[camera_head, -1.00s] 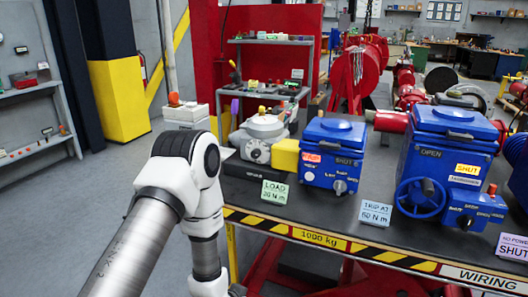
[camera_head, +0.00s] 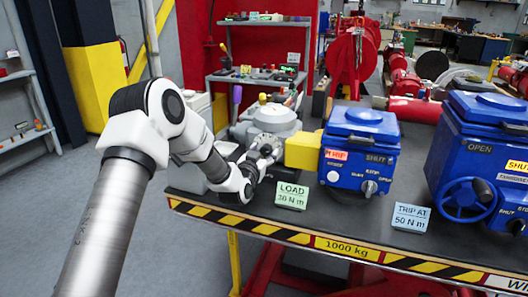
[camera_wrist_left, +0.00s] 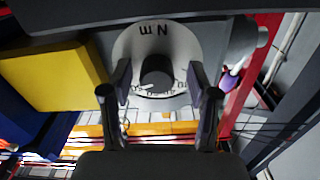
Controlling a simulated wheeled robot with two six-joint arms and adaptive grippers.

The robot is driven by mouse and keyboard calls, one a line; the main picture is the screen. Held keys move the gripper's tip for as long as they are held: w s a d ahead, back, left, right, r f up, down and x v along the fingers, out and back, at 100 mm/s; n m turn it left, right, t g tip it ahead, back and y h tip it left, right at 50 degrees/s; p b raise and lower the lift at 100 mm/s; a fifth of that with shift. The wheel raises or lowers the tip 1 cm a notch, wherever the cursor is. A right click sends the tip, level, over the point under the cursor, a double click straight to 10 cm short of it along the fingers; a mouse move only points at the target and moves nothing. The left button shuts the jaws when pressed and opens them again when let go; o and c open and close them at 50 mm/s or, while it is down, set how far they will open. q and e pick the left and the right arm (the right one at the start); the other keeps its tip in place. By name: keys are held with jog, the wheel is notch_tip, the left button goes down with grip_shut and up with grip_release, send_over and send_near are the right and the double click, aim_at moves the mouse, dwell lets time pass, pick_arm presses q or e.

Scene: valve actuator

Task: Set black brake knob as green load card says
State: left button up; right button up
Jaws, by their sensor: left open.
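The green load card (camera_head: 291,196) stands on the bench's front edge; it reads LOAD and a small N m figure, which I cannot read surely. The black brake knob (camera_wrist_left: 157,76) sits on a pale round dial (camera_wrist_left: 158,42) marked "N m", upside down in the left wrist view. My left gripper (camera_head: 264,153) is at the front of the grey brake unit (camera_head: 268,118) in the head view. In the left wrist view the left gripper (camera_wrist_left: 160,84) is open, one finger on each side of the knob; contact is unclear. The head view hides the knob behind the gripper.
A yellow block (camera_head: 304,150) joins the brake unit to a blue actuator box (camera_head: 356,158). A trip card (camera_head: 410,217) and a larger blue actuator with a handwheel (camera_head: 467,199) stand to the right. A tool shelf (camera_head: 255,78) is behind.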

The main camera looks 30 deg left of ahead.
pick_arm(q)
jog(key=shift+d+r, duration=0.15)
jog(key=shift+r, duration=0.05)
jog(key=shift+c, duration=1)
grip_shut()
